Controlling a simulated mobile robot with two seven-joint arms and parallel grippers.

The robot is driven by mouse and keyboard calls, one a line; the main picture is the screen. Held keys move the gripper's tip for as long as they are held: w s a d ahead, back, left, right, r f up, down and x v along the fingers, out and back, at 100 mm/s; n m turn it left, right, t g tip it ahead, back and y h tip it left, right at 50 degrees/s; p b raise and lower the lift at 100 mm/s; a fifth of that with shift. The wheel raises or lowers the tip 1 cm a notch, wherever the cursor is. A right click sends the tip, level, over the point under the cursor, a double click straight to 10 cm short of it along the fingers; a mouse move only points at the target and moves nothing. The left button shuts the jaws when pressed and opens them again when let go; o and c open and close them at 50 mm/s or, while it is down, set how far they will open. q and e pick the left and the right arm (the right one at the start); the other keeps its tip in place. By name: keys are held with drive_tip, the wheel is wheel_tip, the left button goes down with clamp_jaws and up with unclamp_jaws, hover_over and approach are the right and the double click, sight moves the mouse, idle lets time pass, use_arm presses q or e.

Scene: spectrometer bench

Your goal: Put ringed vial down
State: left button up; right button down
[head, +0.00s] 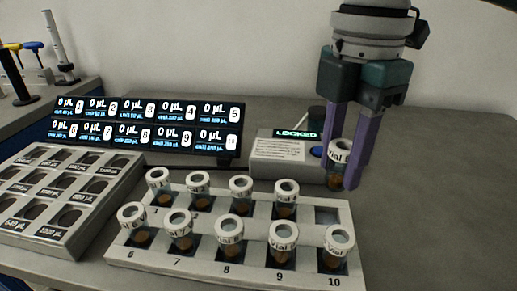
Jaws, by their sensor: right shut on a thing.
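My right gripper (345,174) is shut on a vial (339,155) with a white label ring and amber contents, between its purple fingers. The fingers hide part of the vial and its label. It appears upright above and behind the right end of the white vial rack (190,268). The rack's back-right slot (327,216) is empty. The other visible slots hold similar white-ringed vials, such as the front-right vial (339,241) at number 10. My left gripper is not in view.
A device (285,160) with a green "LOCKED" display stands behind the rack, close to the held vial. A dark readout panel (150,128) stands at the back left. A grey tray of round wells (60,195) lies left. The bench (440,200) is clear at right.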

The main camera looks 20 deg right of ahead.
sight(345, 144)
wheel_tip(345, 144, down, 7)
drive_tip(key=shift+r+b, duration=0.2)
drive_tip(key=shift+b, duration=0.2)
drive_tip(key=shift+f, duration=0.2)
drive_tip(key=shift+s+d+f, duration=0.15)
drive_tip(key=shift+d+f, duration=0.15)
drive_tip(key=shift+f, duration=0.3)
drive_tip(key=c, duration=0.6)
unclamp_jaws()
drive_tip(key=shift+o, duration=0.4)
drive_tip(key=shift+r, duration=0.2)
drive_tip(key=r, duration=0.4)
drive_tip(key=r+p, duration=0.1)
drive_tip(key=r, duration=0.7)
drive_tip(key=shift+w+a+p, duration=0.2)
drive_tip(key=shift+a+p, duration=0.05)
drive_tip(key=shift+p, duration=0.05)
drive_tip(key=shift+r, duration=0.65)
drive_tip(key=shift+s+a, duration=0.1)
